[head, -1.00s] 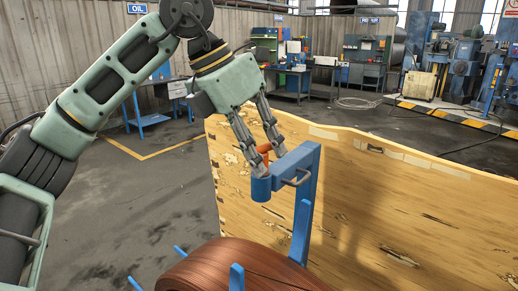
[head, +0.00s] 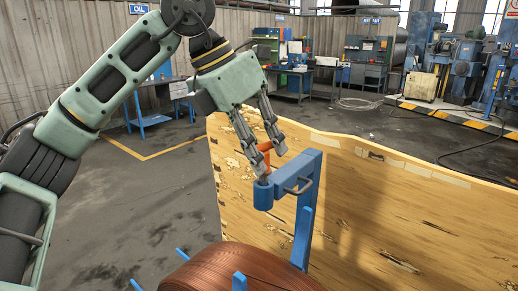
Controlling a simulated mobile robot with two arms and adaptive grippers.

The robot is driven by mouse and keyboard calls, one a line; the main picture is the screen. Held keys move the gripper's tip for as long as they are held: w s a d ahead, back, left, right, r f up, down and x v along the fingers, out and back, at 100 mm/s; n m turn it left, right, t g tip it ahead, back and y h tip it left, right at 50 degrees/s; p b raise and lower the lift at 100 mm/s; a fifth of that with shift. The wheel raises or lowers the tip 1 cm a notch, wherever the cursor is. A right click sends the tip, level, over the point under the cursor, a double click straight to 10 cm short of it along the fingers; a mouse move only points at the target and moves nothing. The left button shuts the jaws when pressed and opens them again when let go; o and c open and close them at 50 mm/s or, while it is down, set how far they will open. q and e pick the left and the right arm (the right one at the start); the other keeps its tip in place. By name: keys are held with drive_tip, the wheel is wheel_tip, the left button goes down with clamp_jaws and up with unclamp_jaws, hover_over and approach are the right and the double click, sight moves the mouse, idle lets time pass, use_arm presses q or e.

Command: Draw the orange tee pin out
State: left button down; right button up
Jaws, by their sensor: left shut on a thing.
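The orange tee pin (head: 265,148) stands over the round blue socket (head: 263,196) at the end of the blue bracket arm (head: 298,168). My left gripper (head: 270,163) comes down from above, its two fingers on either side of the pin, shut on it. The pin's crossbar is partly hidden by the fingers. Part of its shank shows below them; whether its lower end is still inside the socket cannot be told. My right gripper is not in view.
A brown coil (head: 240,268) lies below the bracket, among blue posts. A worn wooden panel (head: 400,215) stands behind and right of the bracket. Open floor (head: 140,210) lies to the left. Workbenches and machines are far back.

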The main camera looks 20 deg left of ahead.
use_arm(q)
drive_tip(key=shift+d+r+p, duration=0.15)
drive_tip(key=shift+r+p, duration=0.75)
drive_tip(key=shift+r, duration=0.3)
drive_tip(key=shift+s+d+r+p, duration=0.25)
drive_tip(key=shift+r+p, duration=0.15)
drive_tip(key=shift+r, duration=0.2)
drive_tip(key=shift+w+a+r+p, duration=0.15)
drive_tip(key=shift+a+r+p, duration=0.1)
drive_tip(key=shift+r+p, duration=0.65)
drive_tip(key=shift+r, duration=0.1)
